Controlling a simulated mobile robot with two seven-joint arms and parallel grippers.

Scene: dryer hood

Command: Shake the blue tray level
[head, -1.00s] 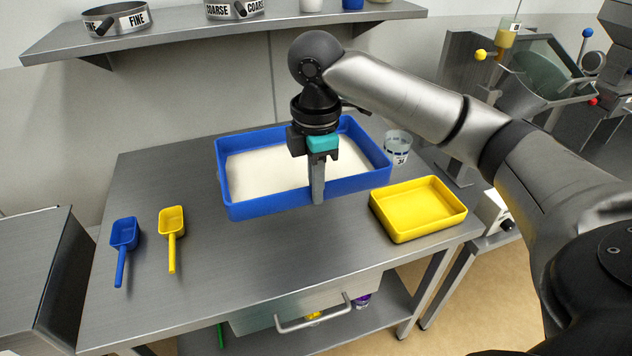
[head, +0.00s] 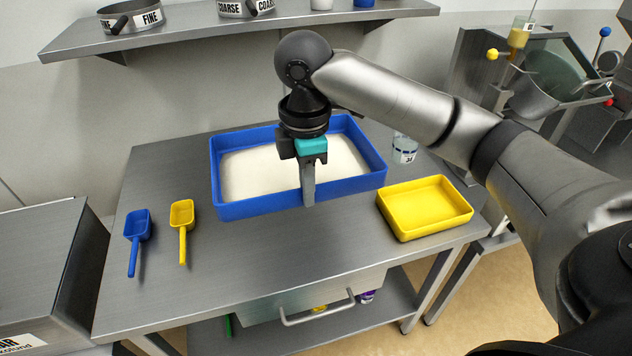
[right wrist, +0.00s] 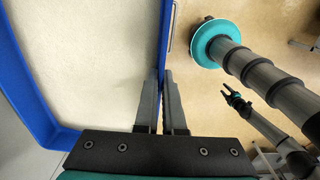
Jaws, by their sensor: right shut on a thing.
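The blue tray (head: 232,210) is on the grey table, holding a layer of white powder (head: 250,175). My right gripper (head: 308,204) is shut on the tray's front wall, one finger inside and one outside. In the right wrist view the fingers (right wrist: 163,78) straddle the blue wall (right wrist: 164,30). The tray looks roughly level; whether its base touches the table is unclear. The powder looks flat, partly hidden by my arm. My left gripper seems to show small in the right wrist view (right wrist: 236,100); its jaw state is unclear.
A yellow tray (head: 440,226) sits close to the right. A beaker (head: 404,150) stands behind it. Blue (head: 137,226) and yellow (head: 182,216) scoops lie at left. A shelf (head: 190,40) with sieves hangs above. The table's front middle is clear.

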